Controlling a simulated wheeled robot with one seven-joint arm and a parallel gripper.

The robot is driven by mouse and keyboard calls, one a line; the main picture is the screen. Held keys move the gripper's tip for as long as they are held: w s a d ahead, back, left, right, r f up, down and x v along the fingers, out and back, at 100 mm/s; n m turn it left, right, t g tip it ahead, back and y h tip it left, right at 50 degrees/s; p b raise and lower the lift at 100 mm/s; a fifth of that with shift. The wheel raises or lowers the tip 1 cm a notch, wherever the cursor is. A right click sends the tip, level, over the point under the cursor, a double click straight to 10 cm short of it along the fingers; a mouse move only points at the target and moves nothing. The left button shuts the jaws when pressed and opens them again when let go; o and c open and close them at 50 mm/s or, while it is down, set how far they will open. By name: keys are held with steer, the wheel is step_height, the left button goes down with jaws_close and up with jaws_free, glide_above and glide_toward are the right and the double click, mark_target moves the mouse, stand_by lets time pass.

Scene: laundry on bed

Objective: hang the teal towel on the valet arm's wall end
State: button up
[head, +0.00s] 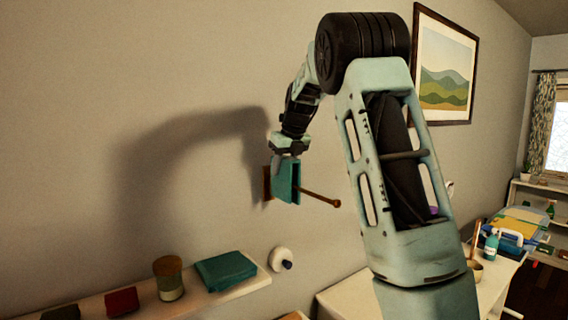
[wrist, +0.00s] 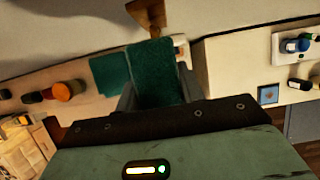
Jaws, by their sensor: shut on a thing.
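The teal towel (head: 286,190) hangs from my gripper (head: 287,160) in the head view, beside the wall. The valet arm (head: 320,198) is a thin brown rod that sticks out from a brown wall plate (head: 267,183). The towel overlaps the rod at its wall end, and the rod's free end shows to the right. I cannot tell if the towel rests over the rod or is in front of it. In the wrist view the towel (wrist: 153,72) is between my grey fingers, with brown wood (wrist: 147,13) just beyond it. My gripper is shut on the towel.
A shelf (head: 240,287) below holds a folded teal cloth (head: 226,269), a brown jar (head: 169,278) and a red item (head: 122,301). A round white wall fitting (head: 281,260) is right of it. A framed picture (head: 446,66) hangs at right. The wall left of the rod is bare.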

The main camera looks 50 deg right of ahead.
mark_target(284, 183)
steer(key=shift+f+b, duration=1.35)
steer(key=shift+f, duration=1.5)
steer(key=o, duration=1.1)
steer(key=shift+c, duration=0.2)
steer(key=b+v, duration=0.3)
steer(key=v, duration=1.4)
steer(key=shift+s, duration=0.2)
steer(key=shift+a+r, duration=0.1)
